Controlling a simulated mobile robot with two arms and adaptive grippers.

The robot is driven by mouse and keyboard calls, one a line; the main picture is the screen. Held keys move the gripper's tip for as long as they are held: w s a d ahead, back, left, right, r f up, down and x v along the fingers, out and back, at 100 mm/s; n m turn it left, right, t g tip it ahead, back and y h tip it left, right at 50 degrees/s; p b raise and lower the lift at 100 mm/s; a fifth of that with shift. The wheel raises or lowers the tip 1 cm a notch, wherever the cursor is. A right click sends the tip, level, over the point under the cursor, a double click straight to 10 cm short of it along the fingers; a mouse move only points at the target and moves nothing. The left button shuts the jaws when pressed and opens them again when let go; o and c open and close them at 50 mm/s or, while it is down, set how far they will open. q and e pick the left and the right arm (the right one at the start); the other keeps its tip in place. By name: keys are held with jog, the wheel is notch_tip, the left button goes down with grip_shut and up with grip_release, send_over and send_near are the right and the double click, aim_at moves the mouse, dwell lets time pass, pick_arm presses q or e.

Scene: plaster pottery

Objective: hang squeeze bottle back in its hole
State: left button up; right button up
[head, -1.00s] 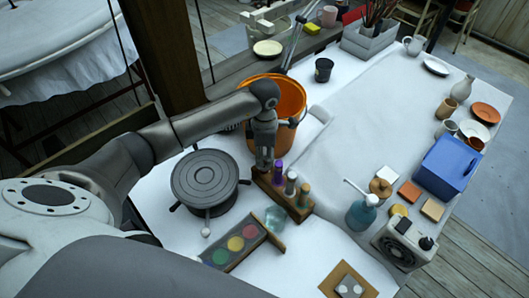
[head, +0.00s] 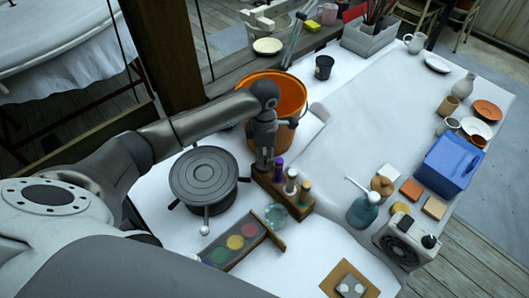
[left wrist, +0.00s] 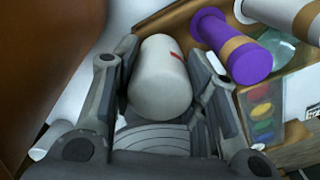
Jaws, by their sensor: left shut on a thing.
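My left gripper (head: 264,164) points down over the far left end of the wooden bottle rack (head: 296,211). In the left wrist view the gripper (left wrist: 165,95) is shut on a white squeeze bottle (left wrist: 160,80) with a small red mark. In the head view the gripper hides this bottle. The rack also shows in the left wrist view (left wrist: 272,88), beside the held bottle. A purple-topped bottle (head: 278,166) stands in the rack just right of the gripper. I cannot tell whether the held bottle is inside a hole. My right gripper is out of view.
An orange bucket (head: 285,92) stands close behind the gripper. A round dark turntable (head: 203,178) is at its left. A glass bowl (head: 275,215) and a paint palette (head: 235,243) lie in front.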

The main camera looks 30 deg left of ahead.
pick_arm(q)
jog(key=shift+f, duration=0.15)
jog(key=o, duration=0.7)
notch_tip(320, 180, up, 11)
jog(key=shift+r, duration=0.5)
